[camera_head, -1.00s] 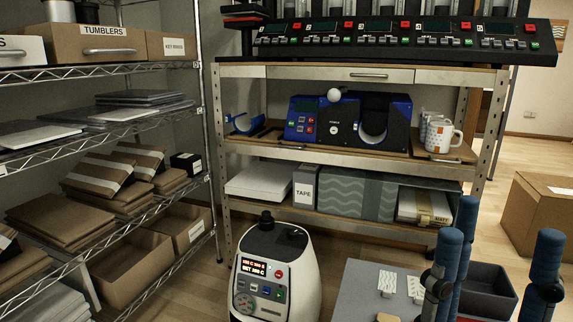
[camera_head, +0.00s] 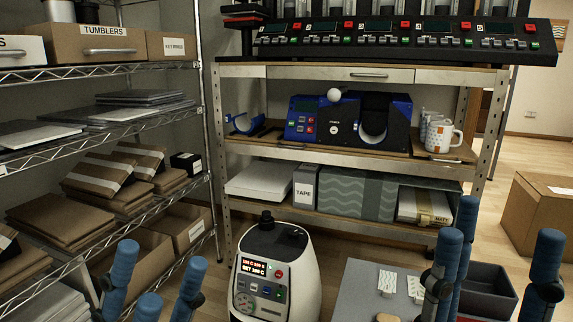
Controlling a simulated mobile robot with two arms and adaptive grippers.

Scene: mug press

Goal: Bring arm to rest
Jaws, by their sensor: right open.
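My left gripper (camera_head: 156,262) is at the lower left with its blue padded fingers pointing up. The fingers stand apart with nothing between them, in front of the wire rack's lower shelves. My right gripper (camera_head: 499,236) is at the lower right, open, its blue fingers wide apart and empty. It is in front of a dark grey bin (camera_head: 490,290) and beside a grey tabletop (camera_head: 365,295). The lower parts of both grippers are cut off by the picture's bottom edge.
A white and black machine (camera_head: 275,270) with a display stands between my grippers. A blue mug press (camera_head: 373,122) and a white mug with orange squares (camera_head: 440,136) are on the workbench shelf behind. A cardboard box (camera_head: 540,215) stands on the floor at right.

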